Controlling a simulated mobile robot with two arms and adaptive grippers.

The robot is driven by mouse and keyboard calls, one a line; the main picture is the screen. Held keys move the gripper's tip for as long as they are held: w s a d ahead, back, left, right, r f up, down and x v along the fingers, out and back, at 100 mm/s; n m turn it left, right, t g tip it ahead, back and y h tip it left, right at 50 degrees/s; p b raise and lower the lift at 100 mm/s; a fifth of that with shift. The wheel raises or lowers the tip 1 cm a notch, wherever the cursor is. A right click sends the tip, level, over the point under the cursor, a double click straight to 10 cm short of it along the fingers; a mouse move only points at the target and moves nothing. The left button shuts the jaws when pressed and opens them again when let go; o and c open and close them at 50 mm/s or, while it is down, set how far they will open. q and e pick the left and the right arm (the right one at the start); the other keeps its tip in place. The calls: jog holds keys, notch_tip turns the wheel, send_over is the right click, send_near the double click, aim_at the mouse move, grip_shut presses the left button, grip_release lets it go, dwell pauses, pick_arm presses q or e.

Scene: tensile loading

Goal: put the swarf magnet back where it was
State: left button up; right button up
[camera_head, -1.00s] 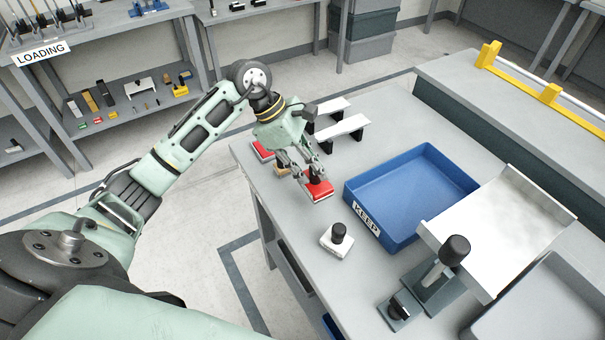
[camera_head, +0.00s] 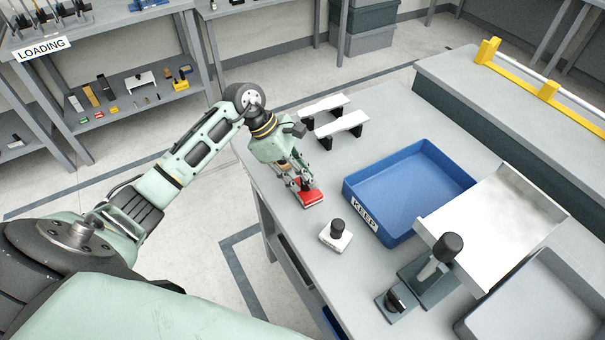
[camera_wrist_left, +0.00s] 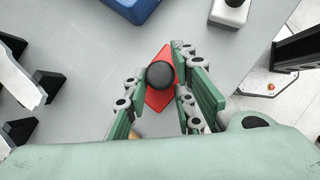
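The swarf magnet (camera_head: 311,198) is a red block with a black knob, at the left side of the grey workbench top (camera_head: 290,222). My left gripper (camera_head: 303,184) is over the magnet, pointing down. In the left wrist view the black knob (camera_wrist_left: 160,75) sits between the fingers, which lie close on both sides of it, and the red plate (camera_wrist_left: 158,102) shows beneath. The gripper appears shut on the knob. Whether the magnet touches the bench is hard to tell. My right gripper is out of view.
A white block with a black knob (camera_head: 336,235) stands close by. The blue KEEP tray (camera_head: 367,222) is to the right, with a sloped metal chute (camera_head: 497,225) beyond it. Two white-topped stands (camera_head: 341,124) are behind. Bare bench lies around the magnet.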

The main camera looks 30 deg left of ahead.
pick_arm(q)
jog(key=o, duration=0.3)
jog(key=shift+r, duration=0.2)
jog(key=shift+a+r, duration=0.2)
jog(key=shift+a, duration=0.05)
jog(key=b+v, duration=0.2)
jog(key=v, duration=0.9)
jog(key=shift+r+b, duration=0.2)
jog(key=shift+b, duration=0.15)
